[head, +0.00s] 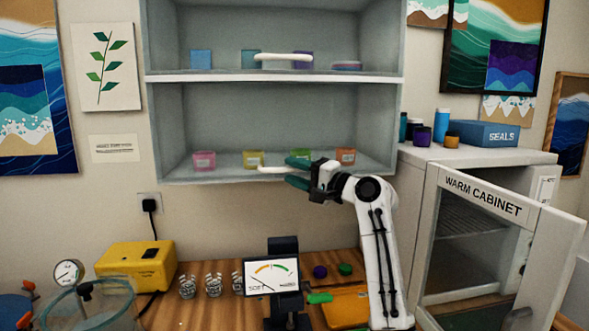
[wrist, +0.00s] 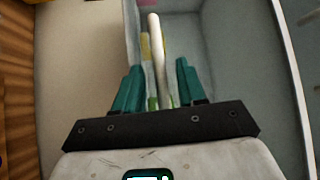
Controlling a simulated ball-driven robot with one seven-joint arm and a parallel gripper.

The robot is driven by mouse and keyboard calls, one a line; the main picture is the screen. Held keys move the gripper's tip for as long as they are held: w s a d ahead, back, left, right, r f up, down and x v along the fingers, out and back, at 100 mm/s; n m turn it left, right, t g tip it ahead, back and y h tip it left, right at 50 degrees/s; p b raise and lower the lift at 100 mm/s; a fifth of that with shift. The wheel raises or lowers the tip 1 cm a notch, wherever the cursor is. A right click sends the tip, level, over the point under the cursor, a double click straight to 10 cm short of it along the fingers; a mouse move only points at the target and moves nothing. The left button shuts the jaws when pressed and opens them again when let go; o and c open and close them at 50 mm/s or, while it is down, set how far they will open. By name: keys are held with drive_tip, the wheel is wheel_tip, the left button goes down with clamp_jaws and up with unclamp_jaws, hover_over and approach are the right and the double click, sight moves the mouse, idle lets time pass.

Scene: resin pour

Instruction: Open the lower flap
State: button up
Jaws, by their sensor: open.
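The white bar handle of the lower flap (head: 268,169) runs across the bottom front of the wall cabinet's lower compartment. The flap's panel is clear or too faint to make out, and the flap looks closed. My gripper (head: 291,171) is at the right part of this handle, with its teal fingers apart. In the wrist view the handle (wrist: 157,50) lies between the two open fingers of my gripper (wrist: 159,80). I cannot tell whether either finger touches it. My gripper hides the right end of the handle in the head view.
The upper compartment has its own white handle (head: 284,57). A gauge display (head: 271,275) and a yellow box (head: 136,265) stand on the bench.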

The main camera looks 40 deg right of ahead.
drive_tip(key=shift+w, duration=0.25)
clamp_jaws()
idle(0.5)
